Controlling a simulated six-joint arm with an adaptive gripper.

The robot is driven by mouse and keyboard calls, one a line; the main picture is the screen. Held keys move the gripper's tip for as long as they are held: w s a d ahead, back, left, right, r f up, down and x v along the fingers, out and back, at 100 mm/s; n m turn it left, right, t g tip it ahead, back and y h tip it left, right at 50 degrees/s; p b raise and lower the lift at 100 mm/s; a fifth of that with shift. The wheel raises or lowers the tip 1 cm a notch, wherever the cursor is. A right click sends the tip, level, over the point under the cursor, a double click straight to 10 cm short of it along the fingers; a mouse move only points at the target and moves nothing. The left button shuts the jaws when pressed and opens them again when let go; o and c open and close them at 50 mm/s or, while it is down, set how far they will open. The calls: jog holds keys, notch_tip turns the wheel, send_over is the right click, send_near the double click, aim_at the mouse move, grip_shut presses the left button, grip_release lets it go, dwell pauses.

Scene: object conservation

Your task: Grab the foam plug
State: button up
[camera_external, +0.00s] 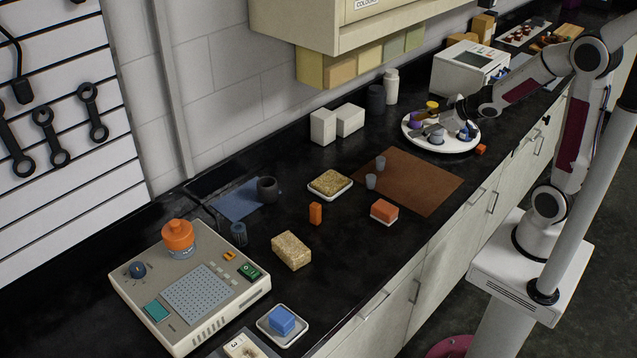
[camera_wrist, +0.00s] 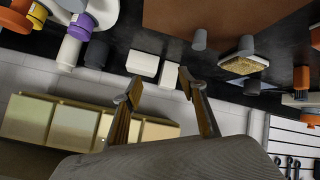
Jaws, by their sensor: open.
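No single object is clearly the foam plug; small grey plug-like cylinders stand by the brown mat, one at its back edge (camera_external: 380,162) and one at its left edge (camera_external: 371,181). A grey cylinder (camera_wrist: 199,40) also shows at the mat's edge in the wrist view. I cannot tell whether either is foam. My gripper (camera_external: 424,116) is over the white round tray (camera_external: 466,146), right of and behind these cylinders. In the wrist view my gripper (camera_wrist: 160,84) has its fingers spread, with nothing held between them.
The round tray holds several small coloured items. The brown mat (camera_external: 420,183) is mostly bare. White boxes (camera_external: 323,127) stand by the wall below a cabinet (camera_external: 345,20). A speckled sponge (camera_external: 330,182) lies on a small tray.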

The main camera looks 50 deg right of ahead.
jog(key=w+a+f+n+y, duration=0.2)
jog(key=a+f+y, duration=0.2)
jog(key=a+f, duration=0.15)
jog(key=n+g+y, duration=0.1)
jog(key=n+y, duration=0.1)
jog(key=y, duration=0.3)
send_near(375, 177)
jog(key=shift+w+f, duration=0.15)
jog(key=shift+w, duration=0.4)
jog(key=shift+w+f, duration=0.2)
jog(key=shift+w, duration=0.35)
jog(key=shift+s+a+y, duration=0.3)
jog(key=shift+a+y, duration=0.1)
jog(key=shift+a, duration=0.05)
jog(key=shift+g, duration=0.3)
jog(key=shift+x, duration=1.3)
jog(key=shift+x, duration=2.6)
jog(key=shift+d+f, duration=0.1)
